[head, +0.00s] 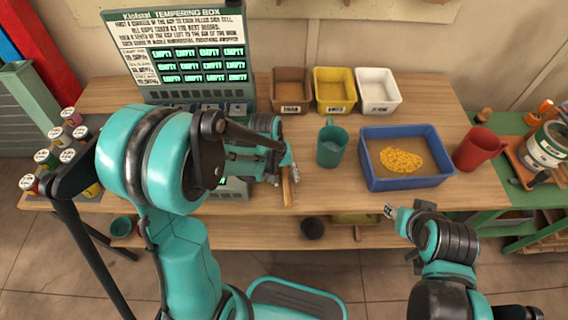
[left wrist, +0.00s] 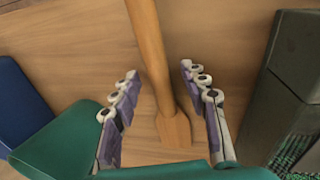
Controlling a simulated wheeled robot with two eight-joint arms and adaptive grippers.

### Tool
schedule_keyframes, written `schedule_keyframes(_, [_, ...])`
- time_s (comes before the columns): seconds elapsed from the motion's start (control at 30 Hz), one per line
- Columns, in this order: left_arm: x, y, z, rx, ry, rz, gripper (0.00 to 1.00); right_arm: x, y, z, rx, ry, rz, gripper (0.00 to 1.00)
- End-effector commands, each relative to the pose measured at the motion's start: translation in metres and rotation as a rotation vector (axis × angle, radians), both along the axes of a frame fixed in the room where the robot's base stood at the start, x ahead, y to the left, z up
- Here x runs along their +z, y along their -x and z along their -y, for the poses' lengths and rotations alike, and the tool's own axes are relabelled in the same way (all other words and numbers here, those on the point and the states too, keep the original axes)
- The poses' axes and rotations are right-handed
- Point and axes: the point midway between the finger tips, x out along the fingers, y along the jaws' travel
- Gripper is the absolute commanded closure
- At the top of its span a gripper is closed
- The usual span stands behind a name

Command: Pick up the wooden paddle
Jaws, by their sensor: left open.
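The wooden paddle (head: 287,190) lies on the workbench near its front edge, largely covered by my left gripper (head: 289,176) in the head view. In the left wrist view the paddle (left wrist: 156,62) runs down from the top edge, its shaft passing between the fingers and widening into a flat end below. My left gripper (left wrist: 158,80) is open, with one finger on each side of the paddle and visible gaps to both. My right gripper (head: 391,212) is small in the head view, in front of the bench and apart from the paddle; its opening is unclear.
A green mug (head: 331,146) stands just right of my left gripper. Beyond it are a blue tray (head: 366,172) of yellow grains and a red mug (head: 478,149). The tempering box (head: 185,55) stands behind my left arm. Brown, yellow and white bins line the back.

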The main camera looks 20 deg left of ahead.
Motion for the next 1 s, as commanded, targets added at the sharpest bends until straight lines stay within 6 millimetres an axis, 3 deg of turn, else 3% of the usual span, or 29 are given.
schedule_keyframes(0.07, [0.001, 0.000, 0.000, 0.000, 0.000, 0.000, 0.58, 0.001, 0.000, 0.000, 0.000, 0.000, 0.000, 0.61])
schedule_keyframes(0.2, [0.001, 0.000, 0.000, 0.000, 0.000, 0.000, 0.95, 0.001, 0.000, 0.000, 0.000, 0.000, 0.000, 0.61])
schedule_keyframes(0.23, [0.001, 0.000, 0.000, 0.000, 0.000, 0.000, 1.00, 0.001, 0.000, 0.000, 0.000, 0.000, 0.000, 0.61])
schedule_keyframes(0.63, [0.009, 0.000, 0.000, -0.001, 0.000, 0.000, 1.00, 0.005, 0.000, 0.000, 0.000, 0.000, 0.000, 0.61])
schedule_keyframes(1.0, [0.082, 0.000, 0.000, -0.001, 0.000, 0.000, 1.00, 0.038, 0.000, 0.000, 0.000, 0.000, 0.000, 0.61])
